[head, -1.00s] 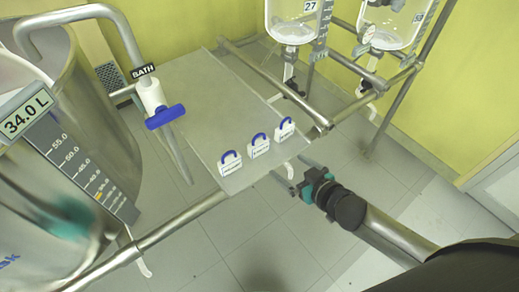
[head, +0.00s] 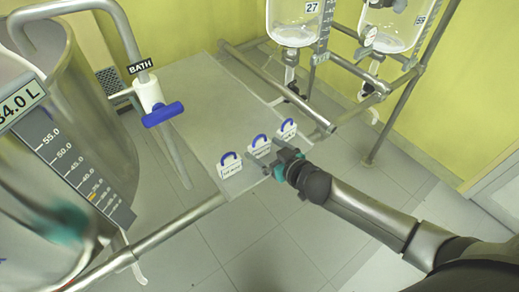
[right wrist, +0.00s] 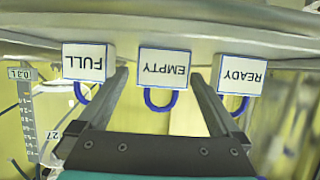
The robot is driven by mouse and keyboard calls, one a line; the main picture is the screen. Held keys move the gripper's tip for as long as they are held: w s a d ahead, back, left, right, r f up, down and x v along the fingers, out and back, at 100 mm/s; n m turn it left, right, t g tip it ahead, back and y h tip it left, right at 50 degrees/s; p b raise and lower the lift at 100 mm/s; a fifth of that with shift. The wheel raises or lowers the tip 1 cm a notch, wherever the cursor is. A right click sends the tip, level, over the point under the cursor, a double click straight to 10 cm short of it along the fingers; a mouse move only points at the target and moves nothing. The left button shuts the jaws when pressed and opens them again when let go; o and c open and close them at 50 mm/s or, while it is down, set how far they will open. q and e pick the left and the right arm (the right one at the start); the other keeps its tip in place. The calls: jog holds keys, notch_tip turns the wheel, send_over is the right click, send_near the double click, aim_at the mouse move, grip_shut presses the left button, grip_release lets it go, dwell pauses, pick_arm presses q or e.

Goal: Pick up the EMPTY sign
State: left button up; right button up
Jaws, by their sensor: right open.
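The EMPTY sign (right wrist: 163,67) is a white block with a blue loop handle. In the right wrist view it is upside down, in the middle of three signs. In the head view it is the middle sign (head: 259,147) near the platform's edge. My right gripper (head: 267,158) is open right at it. In the wrist view the gripper's fingers (right wrist: 160,78) lie on either side of the EMPTY sign, with small gaps; I see no grip.
The FULL sign (right wrist: 85,63) and READY sign (right wrist: 240,74) sit close on either side. The signs stand on a grey platform (head: 200,105). A steel tank (head: 75,95) and BATH valve (head: 163,113) are left. Glass reactors (head: 294,30) hang behind on steel rails.

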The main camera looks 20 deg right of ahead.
aim_at(256, 145)
jog(key=shift+b+x, duration=0.75)
jog(key=shift+x, duration=1.55)
jog(key=shift+w+a+f, duration=0.1)
jog(key=shift+w+a, duration=0.2)
jog(key=shift+w, duration=0.1)
jog(key=c, duration=0.9)
jog(key=shift+c, duration=1.3)
pick_arm(q)
jog(key=shift+w+a+f, duration=0.25)
jog(key=shift+f, duration=0.2)
jog(key=shift+w+a+f, duration=0.25)
jog(key=shift+f, duration=0.2)
